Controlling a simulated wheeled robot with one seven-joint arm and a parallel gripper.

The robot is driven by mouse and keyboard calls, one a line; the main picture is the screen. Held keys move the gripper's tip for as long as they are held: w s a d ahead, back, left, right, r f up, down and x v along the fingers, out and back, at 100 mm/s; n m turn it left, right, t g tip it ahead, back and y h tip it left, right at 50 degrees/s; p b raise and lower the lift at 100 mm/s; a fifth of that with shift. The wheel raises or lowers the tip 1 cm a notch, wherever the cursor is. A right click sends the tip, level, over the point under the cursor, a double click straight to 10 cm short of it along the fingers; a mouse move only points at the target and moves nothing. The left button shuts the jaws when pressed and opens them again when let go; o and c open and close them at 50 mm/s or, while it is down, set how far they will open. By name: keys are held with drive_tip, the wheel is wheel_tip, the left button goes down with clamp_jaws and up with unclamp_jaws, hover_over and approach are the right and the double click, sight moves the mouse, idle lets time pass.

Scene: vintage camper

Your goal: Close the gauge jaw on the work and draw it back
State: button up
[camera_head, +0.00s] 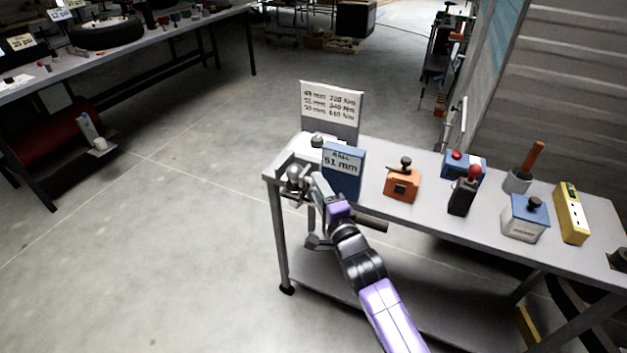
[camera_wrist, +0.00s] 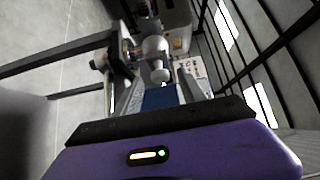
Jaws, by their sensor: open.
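A grey metal fixture with rounded, ball-like parts (camera_head: 296,174) sits at the left end of the grey bench. I cannot tell the gauge jaw from the work there. My gripper (camera_head: 318,186) is right beside this fixture, partly covering it. In the wrist view, my gripper (camera_wrist: 158,92) is open, with a finger on each side. A pale rounded knob (camera_wrist: 160,76) and a larger pale ball (camera_wrist: 155,46) show between and beyond the fingertips. Whether a finger touches them is not clear.
A blue sign reading "BALL 51 mm" (camera_head: 342,173) stands close to my gripper. A white sign (camera_head: 332,103) stands behind it. An orange box (camera_head: 402,184), a black red-knobbed device (camera_head: 464,192) and a yellow box (camera_head: 571,213) stand farther right. Open floor lies left.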

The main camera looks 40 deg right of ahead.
drive_tip(key=shift+p+x, duration=0.3)
drive_tip(key=shift+x, duration=1.4)
clamp_jaws()
drive_tip(key=shift+f, duration=0.15)
